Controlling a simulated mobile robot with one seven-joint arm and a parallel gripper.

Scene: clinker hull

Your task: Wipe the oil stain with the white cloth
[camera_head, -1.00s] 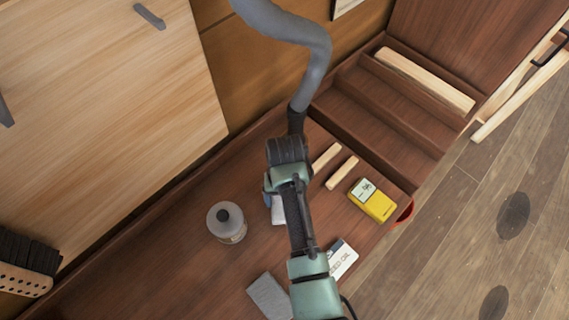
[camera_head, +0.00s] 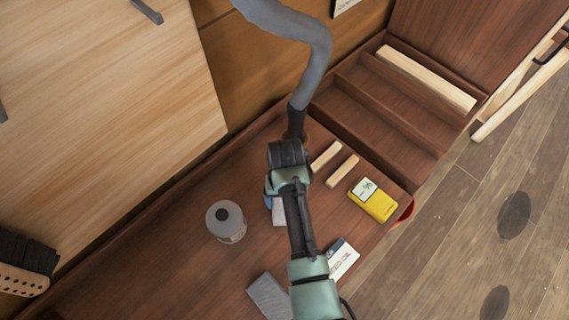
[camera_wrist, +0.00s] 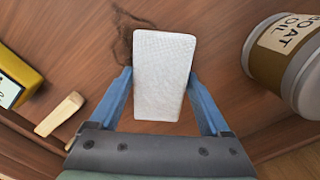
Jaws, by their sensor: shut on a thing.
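The white cloth (camera_wrist: 163,72) is a folded, textured pad between the blue fingers of my gripper (camera_wrist: 160,95) in the wrist view. The gripper is shut on it. In the head view a pale bit of the cloth (camera_head: 278,212) shows beside my wrist; my arm hides the rest. The oil stain (camera_wrist: 122,38) shows in the wrist view as dark, smeared streaks on the brown wood, beside and partly behind the cloth's far left edge. I cannot tell whether the cloth touches the wood. In the head view I cannot make out the stain.
A grey can (camera_head: 226,222), labelled boat oil in the wrist view (camera_wrist: 290,55), stands left of my arm. Right of it lie two wooden blocks (camera_head: 342,171), a yellow meter (camera_head: 373,200) and a white labelled box (camera_head: 342,258). A grey block (camera_head: 269,297) lies near the front.

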